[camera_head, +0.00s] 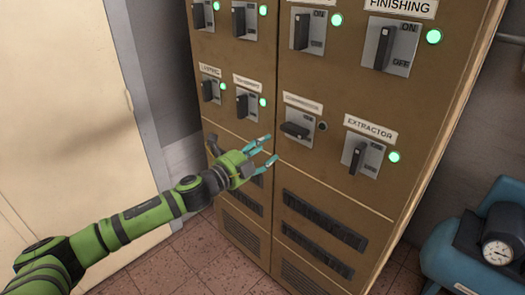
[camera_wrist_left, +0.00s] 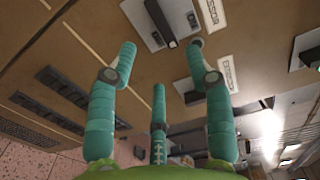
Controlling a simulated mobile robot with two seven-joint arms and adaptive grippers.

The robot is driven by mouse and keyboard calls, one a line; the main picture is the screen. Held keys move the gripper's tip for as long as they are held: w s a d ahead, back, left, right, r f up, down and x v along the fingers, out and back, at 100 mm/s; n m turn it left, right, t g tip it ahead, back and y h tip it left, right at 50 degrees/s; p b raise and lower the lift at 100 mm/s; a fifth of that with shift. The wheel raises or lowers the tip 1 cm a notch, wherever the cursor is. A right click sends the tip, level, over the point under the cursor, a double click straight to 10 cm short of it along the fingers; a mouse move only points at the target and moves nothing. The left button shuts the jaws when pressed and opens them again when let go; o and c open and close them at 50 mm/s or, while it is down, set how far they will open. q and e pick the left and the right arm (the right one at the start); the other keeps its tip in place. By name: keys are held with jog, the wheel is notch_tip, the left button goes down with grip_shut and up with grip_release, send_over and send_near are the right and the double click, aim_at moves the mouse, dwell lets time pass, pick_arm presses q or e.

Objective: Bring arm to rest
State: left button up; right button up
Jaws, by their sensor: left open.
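My left arm (camera_head: 130,222) is green and reaches from the lower left to the front of a brown control cabinet (camera_head: 240,140). My left gripper (camera_head: 268,148) has three teal fingers, spread open and empty. It is just below and left of the compressor switch (camera_head: 297,130), whose handle lies sideways and whose lamp (camera_head: 322,126) is dark. In the left wrist view the open fingers (camera_wrist_left: 162,52) point at the cabinet front, with a switch (camera_wrist_left: 163,22) beyond them. No contact is clear. My right gripper is not in view.
Other cabinet switches, such as the extractor switch (camera_head: 362,157) and finishing switch (camera_head: 388,46), have upright handles and green lamps. A blue tank with a gauge (camera_head: 497,252) stands at lower right. A pale door (camera_head: 65,110) is at left. Tiled floor (camera_head: 165,262) shows below.

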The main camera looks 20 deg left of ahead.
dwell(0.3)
pick_arm(q)
jog(key=s+a+f+n+g+y, duration=0.1)
jog(key=a+f+n+g+y, duration=0.2)
jog(key=f, duration=0.9)
jog(key=s+a+f+n+y, duration=0.1)
jog(key=a+f+n+y, duration=0.3)
jog(key=f, duration=0.8)
jog(key=s+f+n+g, duration=0.45)
jog(key=s+f, duration=0.55)
jog(key=f, duration=0.6)
jog(key=s+d+f+n+g, duration=0.2)
jog(key=s+f, duration=0.5)
jog(key=s, duration=0.7)
jog(key=s+d+f+n+g, duration=0.3)
jog(key=s+f, duration=0.4)
jog(key=s, duration=0.7)
jog(key=s+d+f+n+g, duration=0.3)
jog(key=s+d+f, duration=0.2)
jog(key=s, duration=0.9)
notch_tip(320, 180, down, 3)
jog(key=shift+s+r+h, duration=0.1)
jog(key=shift+s+h, duration=0.25)
jog(key=shift+h, duration=0.05)
jog(key=shift+g, duration=0.25)
jog(key=shift+c, duration=1.2)
jog(key=shift+w, duration=0.1)
